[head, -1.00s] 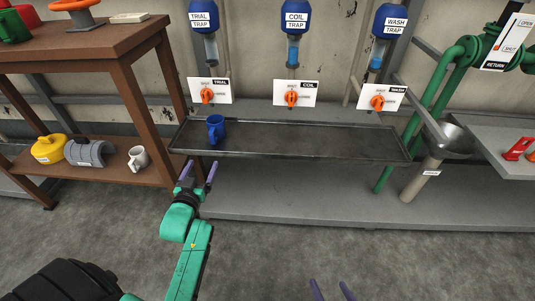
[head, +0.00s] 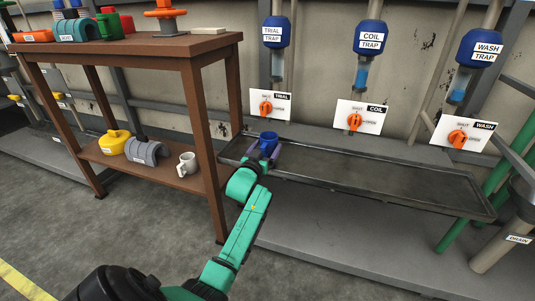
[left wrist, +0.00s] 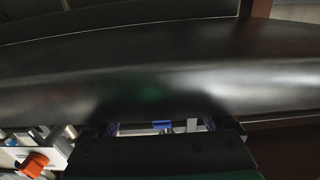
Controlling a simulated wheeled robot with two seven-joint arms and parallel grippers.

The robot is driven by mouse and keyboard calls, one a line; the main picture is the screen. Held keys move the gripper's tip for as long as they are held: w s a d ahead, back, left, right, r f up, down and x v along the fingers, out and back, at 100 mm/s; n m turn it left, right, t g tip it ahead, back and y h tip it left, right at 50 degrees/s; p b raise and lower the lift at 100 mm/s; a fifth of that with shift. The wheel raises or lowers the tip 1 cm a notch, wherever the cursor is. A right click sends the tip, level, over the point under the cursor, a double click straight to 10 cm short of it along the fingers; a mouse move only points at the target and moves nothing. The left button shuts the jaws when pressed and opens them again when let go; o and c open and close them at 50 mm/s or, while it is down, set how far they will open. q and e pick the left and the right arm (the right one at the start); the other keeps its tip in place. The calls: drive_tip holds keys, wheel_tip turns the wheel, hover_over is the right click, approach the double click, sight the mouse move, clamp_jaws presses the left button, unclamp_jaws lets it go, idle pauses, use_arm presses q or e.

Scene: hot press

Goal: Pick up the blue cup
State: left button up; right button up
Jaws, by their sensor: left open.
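The blue cup (head: 267,138) stands upright at the left end of the long metal tray (head: 370,172), below the valve marked TRIAL. My left gripper (head: 263,152) is open, at the cup, with its purple fingers to either side of the cup's lower part in the head view. The fingers and wrist hide the cup's lower body, and I cannot tell whether they touch it. In the left wrist view a small blue patch (left wrist: 162,126), probably the cup, shows between the fingers. My right gripper is not in view.
A brown shelf (head: 128,44) stands left of the tray; its lower board holds a white mug (head: 187,164), a grey part (head: 147,151) and a yellow part (head: 114,143). The orange TRIAL valve (head: 266,107) hangs above the cup. The tray's middle and right are clear.

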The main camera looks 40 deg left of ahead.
use_arm(q)
drive_tip(key=shift+r, duration=0.1)
drive_tip(key=c, duration=1.3)
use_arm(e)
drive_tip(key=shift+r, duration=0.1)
use_arm(q)
drive_tip(key=shift+c, duration=0.2)
drive_tip(key=shift+r, duration=0.3)
wheel_tip(320, 180, up, 3)
drive_tip(key=p, duration=0.2)
drive_tip(key=shift+r+p, duration=0.15)
drive_tip(key=shift+p, duration=0.2)
drive_tip(key=p+v, duration=0.6)
drive_tip(key=v, duration=1.2)
drive_tip(key=shift+f, duration=0.25)
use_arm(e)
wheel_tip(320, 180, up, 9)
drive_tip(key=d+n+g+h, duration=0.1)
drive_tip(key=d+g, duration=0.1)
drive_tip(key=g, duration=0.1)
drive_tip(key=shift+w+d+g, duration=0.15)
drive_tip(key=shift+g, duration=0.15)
